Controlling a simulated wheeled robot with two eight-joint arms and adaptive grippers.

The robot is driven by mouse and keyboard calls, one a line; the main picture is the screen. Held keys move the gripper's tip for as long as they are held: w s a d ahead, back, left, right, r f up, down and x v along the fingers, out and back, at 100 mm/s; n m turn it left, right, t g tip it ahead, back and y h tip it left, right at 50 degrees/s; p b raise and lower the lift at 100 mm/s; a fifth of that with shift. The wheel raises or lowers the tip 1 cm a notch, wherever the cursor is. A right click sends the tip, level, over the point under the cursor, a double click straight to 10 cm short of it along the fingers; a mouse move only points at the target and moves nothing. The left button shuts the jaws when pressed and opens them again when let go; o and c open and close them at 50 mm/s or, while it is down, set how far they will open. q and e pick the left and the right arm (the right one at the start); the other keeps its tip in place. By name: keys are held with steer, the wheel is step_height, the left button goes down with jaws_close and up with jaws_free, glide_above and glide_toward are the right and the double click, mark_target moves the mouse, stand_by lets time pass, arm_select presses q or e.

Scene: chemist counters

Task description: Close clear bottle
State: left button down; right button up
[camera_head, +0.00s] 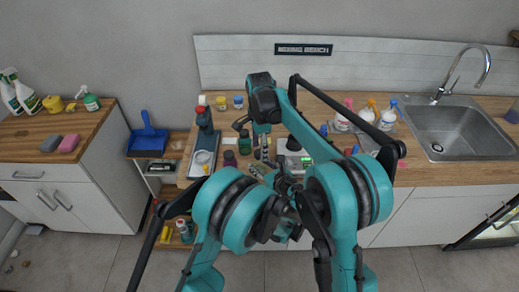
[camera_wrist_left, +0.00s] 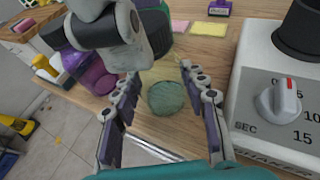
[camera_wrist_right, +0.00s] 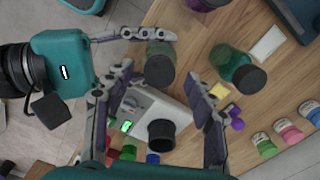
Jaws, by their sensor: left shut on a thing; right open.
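The clear bottle shows in the right wrist view (camera_wrist_right: 160,49) as a greenish see-through body with a dark round top. My left gripper is shut on the bottle. I cannot tell whether the dark top is a cap. My right gripper (camera_wrist_right: 162,78) is open and empty, its fingers above the white mixer and near the bottle. In the head view my arms hide most of this spot.
A white mixer (camera_wrist_left: 254,135) with a timer knob stands close beside the bottle. A purple bottle (camera_wrist_left: 92,72) and a dark-capped green bottle (camera_wrist_right: 226,60) stand near. Several coloured bottles (camera_wrist_right: 288,130) stand farther right. The sink (camera_head: 461,128) is at the right.

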step_height(320, 180, up, 11)
steer(key=shift+r, duration=0.15)
arm_select(q)
steer(key=c, duration=0.8)
jaws_free()
steer(key=shift+o, duration=0.2)
steer(key=shift+s, duration=0.1)
steer(key=v, duration=1.1)
steer(key=shift+s+d+r, duration=0.2)
steer(key=shift+s+r, duration=0.05)
steer(key=shift+s, duration=0.05)
